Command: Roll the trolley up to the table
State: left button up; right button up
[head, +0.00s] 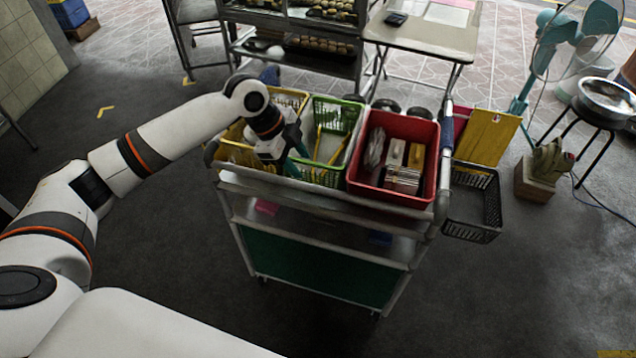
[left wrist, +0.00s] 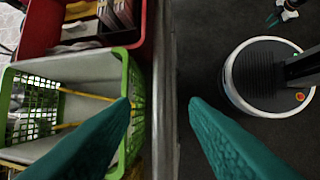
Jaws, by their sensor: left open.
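The trolley (head: 322,200) stands in the middle of the head view, with a grey frame and a green lower panel (head: 320,268). Its top carries yellow, green and red baskets. The folding table (head: 430,38) stands beyond it, towards the upper right, with floor visible between. My left gripper (head: 292,160) is at the trolley's near edge by the green basket. In the left wrist view its open teal fingers (left wrist: 160,105) lie either side of the trolley's grey edge rail; contact cannot be told. A small part of what looks like my right gripper (left wrist: 284,12) shows in the top right corner.
A metal rack with trays of buns (head: 320,45) stands behind the trolley. A black wire basket (head: 473,205) is at the trolley's right side. Fans (head: 575,40) and a stool with a metal pot (head: 605,98) stand at the right.

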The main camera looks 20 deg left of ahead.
aim_at(320, 188)
pick_arm(q)
jog(key=x, duration=1)
jog(key=shift+w+d+f+p, duration=0.15)
jog(key=shift+f+p, duration=0.2)
jog(key=shift+c, duration=0.5)
grip_shut()
